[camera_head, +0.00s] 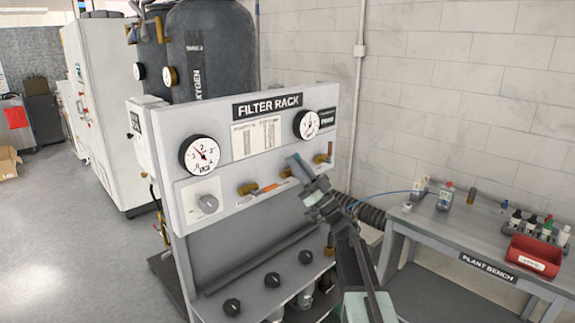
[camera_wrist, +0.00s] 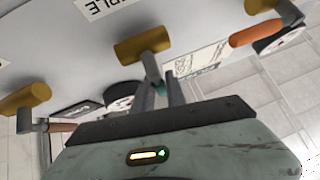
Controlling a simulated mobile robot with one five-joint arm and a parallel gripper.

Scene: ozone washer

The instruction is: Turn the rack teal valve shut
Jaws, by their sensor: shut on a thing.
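The filter rack (camera_head: 245,150) has a front panel with a row of brass valves. My gripper (camera_head: 305,178) is at the right part of this row and hides most of the middle valve. In the wrist view, my gripper (camera_wrist: 163,88) is shut on the lever of the middle valve. A small patch of the teal handle (camera_wrist: 161,89) shows between the fingers. The brass valve body (camera_wrist: 143,46) is just beyond the fingertips. The rest of the teal handle is hidden by the fingers, so its exact angle is hard to tell.
A valve with an orange handle (camera_head: 270,187) is on the left, and one with a brown handle (camera_head: 330,149) is close on the right. Two gauges (camera_head: 200,154) (camera_head: 307,124) sit above. The plant bench (camera_head: 488,262) with a red bin (camera_head: 533,256) stands at right.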

